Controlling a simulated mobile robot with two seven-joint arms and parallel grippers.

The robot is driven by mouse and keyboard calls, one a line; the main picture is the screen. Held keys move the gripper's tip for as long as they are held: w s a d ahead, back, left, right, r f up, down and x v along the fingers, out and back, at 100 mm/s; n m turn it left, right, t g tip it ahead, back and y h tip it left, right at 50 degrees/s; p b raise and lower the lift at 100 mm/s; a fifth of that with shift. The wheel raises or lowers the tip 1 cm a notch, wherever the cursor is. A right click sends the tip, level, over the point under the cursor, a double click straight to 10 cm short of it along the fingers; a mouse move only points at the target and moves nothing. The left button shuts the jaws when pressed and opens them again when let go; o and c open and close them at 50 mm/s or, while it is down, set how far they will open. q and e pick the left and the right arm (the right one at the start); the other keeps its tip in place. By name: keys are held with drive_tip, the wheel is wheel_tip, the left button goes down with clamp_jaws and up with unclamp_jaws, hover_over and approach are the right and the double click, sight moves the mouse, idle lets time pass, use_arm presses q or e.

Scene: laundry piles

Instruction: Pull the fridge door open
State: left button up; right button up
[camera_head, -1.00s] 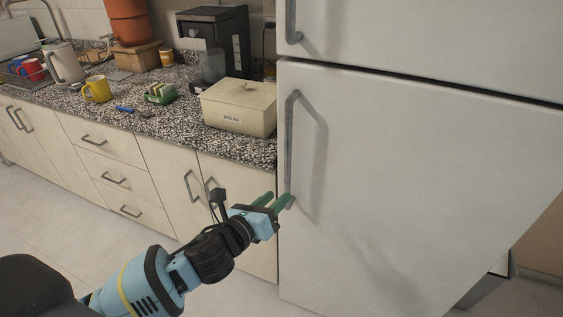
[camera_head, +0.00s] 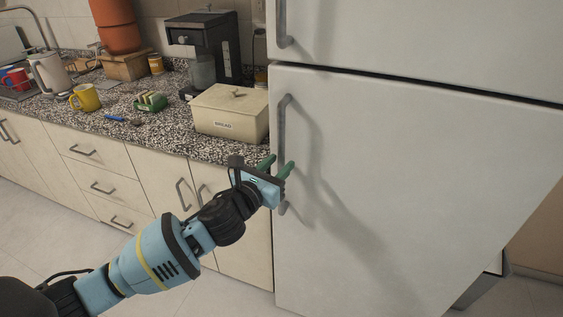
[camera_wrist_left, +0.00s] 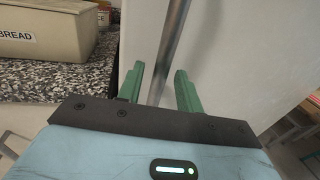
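The white fridge has a lower door (camera_head: 400,190) with a grey vertical bar handle (camera_head: 282,125) on its left side. The door looks shut. My left gripper (camera_head: 278,165) is at the lower half of this handle. Its green fingers are open. In the left wrist view the handle (camera_wrist_left: 172,50) runs down between the two fingers of my gripper (camera_wrist_left: 160,85), with gaps showing on both sides. The handle's lower end shows just below the gripper in the head view. My right gripper is not in view.
An upper fridge door (camera_head: 430,40) has its own handle (camera_head: 282,22). Left of the fridge, a granite counter (camera_head: 160,132) holds a bread box (camera_head: 230,113), a coffee machine (camera_head: 205,45) and mugs. Cabinets with handles stand below. The floor in front is clear.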

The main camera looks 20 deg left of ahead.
use_arm(q)
drive_tip(key=shift+x, duration=0.9)
clamp_jaws()
